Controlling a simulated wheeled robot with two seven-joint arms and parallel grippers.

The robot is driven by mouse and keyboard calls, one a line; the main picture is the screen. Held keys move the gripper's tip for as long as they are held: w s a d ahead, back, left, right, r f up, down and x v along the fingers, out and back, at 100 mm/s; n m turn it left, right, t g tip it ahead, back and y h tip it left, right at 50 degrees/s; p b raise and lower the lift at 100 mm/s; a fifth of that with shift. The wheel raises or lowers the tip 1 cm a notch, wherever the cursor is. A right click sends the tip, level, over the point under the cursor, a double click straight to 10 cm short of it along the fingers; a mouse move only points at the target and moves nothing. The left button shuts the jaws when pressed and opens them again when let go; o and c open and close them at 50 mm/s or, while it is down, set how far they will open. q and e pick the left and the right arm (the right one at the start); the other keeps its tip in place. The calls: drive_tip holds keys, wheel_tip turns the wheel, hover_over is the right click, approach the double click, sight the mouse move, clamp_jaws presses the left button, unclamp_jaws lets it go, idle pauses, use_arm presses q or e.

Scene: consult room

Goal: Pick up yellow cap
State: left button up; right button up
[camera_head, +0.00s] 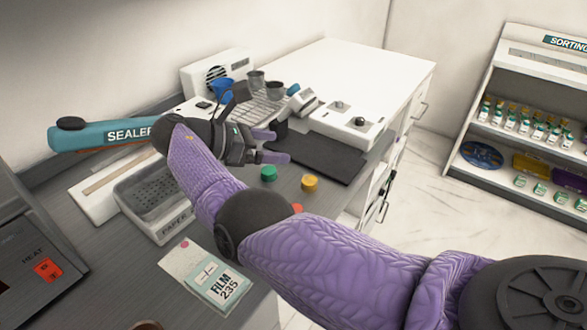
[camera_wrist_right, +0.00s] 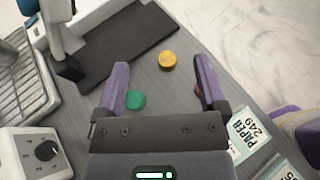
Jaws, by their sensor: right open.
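The yellow cap (camera_head: 309,183) lies on the grey counter near the front edge of the dark mat. It also shows in the right wrist view (camera_wrist_right: 167,61), ahead of and roughly between the two finger tips. My right gripper (camera_head: 279,146) is open and empty, its purple fingers above the counter and apart from the cap. A green cap (camera_head: 269,172) lies to the left of the yellow one. In the wrist view it is beside the left finger (camera_wrist_right: 135,100). A red cap (camera_head: 297,208) is partly hidden by my right arm. My left gripper is out of view.
The dark mat (camera_head: 325,154) lies behind the caps, with a white device with a knob (camera_head: 347,119) beyond it. A grey paper tray (camera_head: 150,190) and a film packet (camera_head: 221,286) are on the left. The counter's right edge is close to the yellow cap.

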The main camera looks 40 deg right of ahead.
drive_tip(key=b, duration=0.5)
approach(309, 180)
drive_tip(key=shift+s+d+f, duration=0.2)
drive_tip(key=shift+d+f, duration=0.45)
drive_tip(key=shift+f, duration=0.25)
drive_tip(key=shift+s+d+r+p, duration=0.15)
drive_tip(key=shift+d+p, duration=0.15)
drive_tip(key=shift+d, duration=0.1)
drive_tip(key=shift+s+d+r+p, duration=0.15)
drive_tip(key=shift+d+p, duration=0.1)
drive_tip(key=shift+d, duration=0.2)
drive_tip(key=x, duration=0.5)
drive_tip(key=shift+f, duration=0.1)
drive_tip(key=shift+d+f, duration=0.1)
drive_tip(key=shift+d, duration=0.15)
use_arm(q)
drive_tip(key=shift+g, duration=0.3)
drive_tip(key=s+f, duration=0.1)
drive_tip(key=a+f, duration=0.1)
drive_tip(key=s+f, duration=0.1)
drive_tip(key=shift+s+a+f, duration=0.3)
drive_tip(key=shift+s, duration=0.05)
